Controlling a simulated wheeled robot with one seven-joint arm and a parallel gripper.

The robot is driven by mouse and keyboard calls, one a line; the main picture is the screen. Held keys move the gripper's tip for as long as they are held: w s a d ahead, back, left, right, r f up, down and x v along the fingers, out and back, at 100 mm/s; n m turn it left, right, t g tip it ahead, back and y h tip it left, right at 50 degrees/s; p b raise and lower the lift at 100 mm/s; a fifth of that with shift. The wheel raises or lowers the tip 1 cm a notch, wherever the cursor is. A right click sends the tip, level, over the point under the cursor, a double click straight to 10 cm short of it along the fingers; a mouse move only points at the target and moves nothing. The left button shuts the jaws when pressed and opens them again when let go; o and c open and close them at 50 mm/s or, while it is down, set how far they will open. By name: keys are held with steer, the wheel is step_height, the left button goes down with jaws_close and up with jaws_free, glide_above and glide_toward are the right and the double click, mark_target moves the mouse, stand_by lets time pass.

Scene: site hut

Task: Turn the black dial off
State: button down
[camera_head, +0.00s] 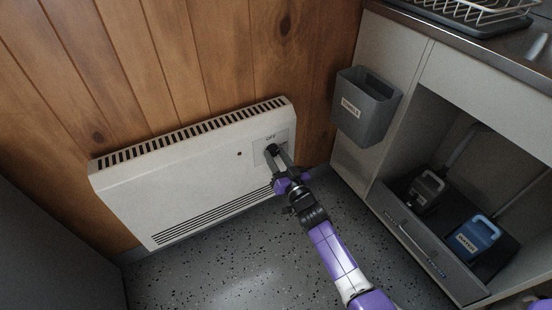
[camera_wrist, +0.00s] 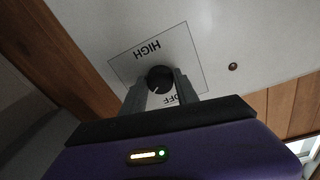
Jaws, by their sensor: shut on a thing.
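The black dial (camera_wrist: 160,79) sits on the front of a white wall heater (camera_head: 190,180), near its right end. It also shows in the head view (camera_head: 271,149), partly covered by my gripper. A square outline around the dial carries the words HIGH and OFF; OFF is partly hidden by a finger in the wrist view. My gripper (camera_wrist: 161,90) is at the dial, one finger on each side, shut on it. The gripper also shows in the head view (camera_head: 279,156). A pale mark shows on the dial, but its exact setting is hard to tell.
A grey bin (camera_head: 365,108) hangs on the cabinet side, right of the heater. An open cabinet holds a dark pull-out tray (camera_head: 428,245) with a black container (camera_head: 426,191) and a blue container (camera_head: 475,236). The speckled floor (camera_head: 215,270) before the heater is clear.

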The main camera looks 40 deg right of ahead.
steer(key=n, duration=0.3)
steer(key=n+b, duration=0.1)
steer(key=n, duration=0.2)
steer(key=shift+d+f, duration=0.15)
steer(key=n+y, duration=0.1)
steer(key=n, duration=0.5)
steer(key=shift+s+d+t, duration=0.1)
steer(key=shift+t, duration=0.3)
steer(key=shift+n, duration=0.3)
steer(key=c, duration=0.9)
jaws_free()
steer(key=shift+p+v, duration=0.55)
steer(key=shift+v, duration=3.35)
